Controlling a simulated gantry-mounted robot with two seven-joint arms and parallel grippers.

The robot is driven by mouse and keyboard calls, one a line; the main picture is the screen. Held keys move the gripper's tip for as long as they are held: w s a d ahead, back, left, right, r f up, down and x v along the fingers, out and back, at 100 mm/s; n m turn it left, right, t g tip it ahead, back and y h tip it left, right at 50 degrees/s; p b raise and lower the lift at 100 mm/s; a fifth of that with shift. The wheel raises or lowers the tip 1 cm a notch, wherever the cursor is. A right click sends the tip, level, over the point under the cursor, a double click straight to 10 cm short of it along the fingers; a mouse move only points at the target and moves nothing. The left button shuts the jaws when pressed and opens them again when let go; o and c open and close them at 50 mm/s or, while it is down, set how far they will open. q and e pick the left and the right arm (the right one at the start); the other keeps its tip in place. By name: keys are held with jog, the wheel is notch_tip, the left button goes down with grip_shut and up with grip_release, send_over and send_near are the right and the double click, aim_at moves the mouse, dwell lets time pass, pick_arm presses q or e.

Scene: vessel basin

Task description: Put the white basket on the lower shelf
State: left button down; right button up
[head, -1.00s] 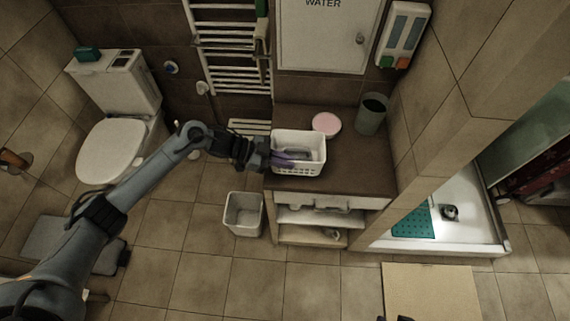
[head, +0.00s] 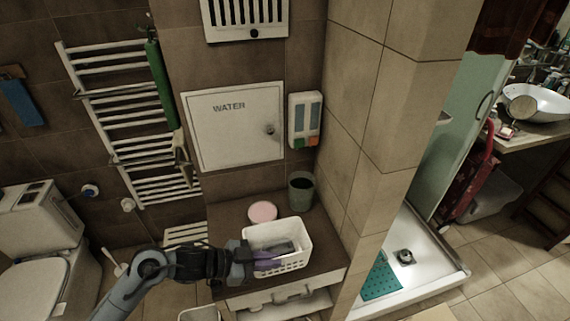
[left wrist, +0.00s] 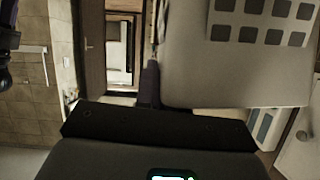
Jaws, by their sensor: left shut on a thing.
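The white basket (head: 296,262) is at the brown counter top (head: 326,254), near its front edge. I cannot tell whether it rests there or is slightly raised. My left gripper (head: 262,261) is shut on the basket's left wall, with a purple finger showing inside. A small dark thing lies in the basket. In the left wrist view the pale basket wall with square holes (left wrist: 235,75) is beside the purple finger (left wrist: 149,85). Below the counter, part of a shelf (head: 312,303) shows; the lower shelf is cut off or hidden. My right gripper is not seen.
A pink round thing (head: 262,212) and a grey-green cup (head: 301,190) stand behind the basket. A tiled pillar (head: 365,130) rises right of the counter. A bin (head: 198,315) is at the bottom edge. A towel rail (head: 130,130) is on the back wall.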

pick_arm(q)
jog(key=s+d+f, duration=0.1)
jog(key=s+f, duration=0.2)
jog(key=s, duration=0.1)
jog(key=w+a+r+n+t+y, duration=0.1)
jog(key=a+r+n+t+y, duration=0.35)
jog(key=a, duration=0.25)
jog(key=w+a+r+n+t+y, duration=0.1)
jog(key=a+r+n+t+y, duration=0.3)
jog(key=a+n, duration=0.25)
jog(key=s+a+r+n+y+p, duration=0.1)
jog(key=s+r+y+p, duration=0.3)
jog(key=p, duration=1.4)
jog(key=shift+s+r+n+p, duration=0.15)
jog(key=shift+s+n+p, duration=0.2)
jog(key=shift+s+n, duration=0.7)
jog(key=shift+s+a+m, duration=0.15)
jog(key=shift+s+m, duration=0.1)
jog(key=shift+m, duration=0.1)
